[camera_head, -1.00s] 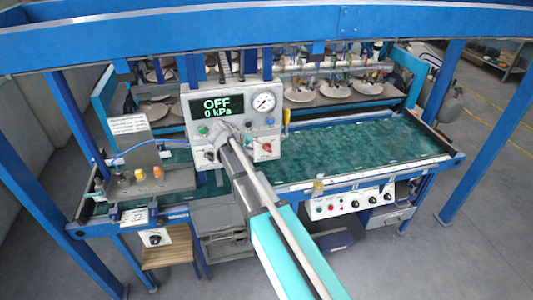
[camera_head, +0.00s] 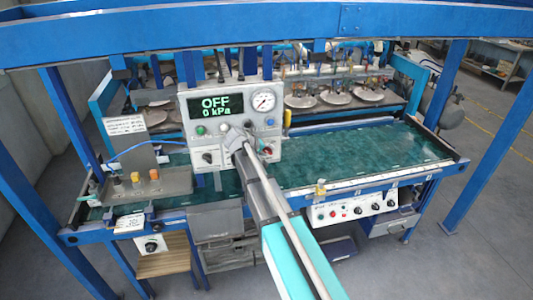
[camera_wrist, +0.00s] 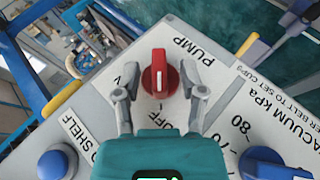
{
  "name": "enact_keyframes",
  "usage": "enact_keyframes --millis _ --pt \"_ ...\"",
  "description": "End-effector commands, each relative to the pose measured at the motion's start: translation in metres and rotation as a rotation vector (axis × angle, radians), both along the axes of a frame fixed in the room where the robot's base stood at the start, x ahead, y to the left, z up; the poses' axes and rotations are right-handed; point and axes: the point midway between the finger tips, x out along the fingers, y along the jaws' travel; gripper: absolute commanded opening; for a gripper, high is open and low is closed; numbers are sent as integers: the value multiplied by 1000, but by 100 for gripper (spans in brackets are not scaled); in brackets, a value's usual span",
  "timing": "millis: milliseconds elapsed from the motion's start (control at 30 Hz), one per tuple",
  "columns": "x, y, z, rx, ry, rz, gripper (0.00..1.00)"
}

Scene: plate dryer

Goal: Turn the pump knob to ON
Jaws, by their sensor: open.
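The red pump knob (camera_wrist: 159,75) sits on the white panel by the printed word PUMP in the wrist view, with a pale line down its grip. In the head view the knob (camera_head: 265,151) shows low on the control panel's right, partly behind my arm. The display (camera_head: 217,106) reads OFF and 0 kPa. My gripper (camera_wrist: 160,86) is open, with one finger on each side of the knob and a visible gap to it. My gripper (camera_head: 236,138) also shows in front of the panel. The switch labels beside the knob are partly hidden by the fingers.
A blue knob (camera_wrist: 58,163) and another blue knob (camera_wrist: 268,165) flank my gripper on the panel. A pressure gauge (camera_head: 263,101) sits above. A green table surface (camera_head: 370,155) spreads right of the panel, with blue frame posts (camera_head: 485,140) around.

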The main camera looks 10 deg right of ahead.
Motion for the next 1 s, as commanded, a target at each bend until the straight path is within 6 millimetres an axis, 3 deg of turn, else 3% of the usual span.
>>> enact_keyframes --millis 233,500,1000 --pt "0 0 0 0 0 0 51" --pt "0 0 0 0 0 0 1" --pt "0 0 1 30 0 0 0"
